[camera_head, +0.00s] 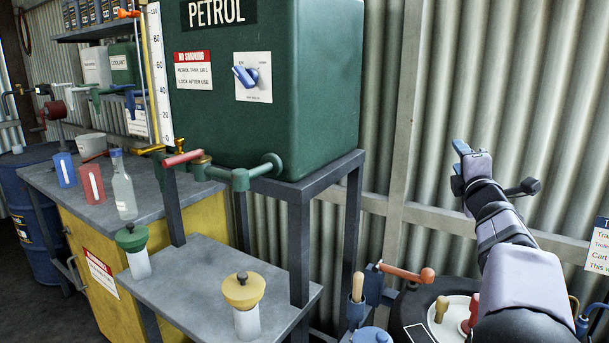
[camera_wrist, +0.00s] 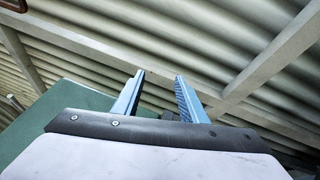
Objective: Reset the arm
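My gripper (camera_head: 462,150) is raised at the right of the head view, in front of the corrugated wall and right of the green petrol tank (camera_head: 330,100). In the wrist view its two blue fingers (camera_wrist: 160,88) stand apart with nothing between them. The fingers point toward the wall and touch nothing that I can see. My arm rises from the lower right of the head view.
A grey metal stand (camera_head: 302,215) holds the tank. A low shelf (camera_head: 195,290) bears a green-capped and a yellow-capped container (camera_head: 246,318). A bench (camera_head: 150,195) holds cups and a bottle (camera_head: 123,190). An orange-handled tool (camera_head: 405,273) is left of my arm. Space around the gripper is clear.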

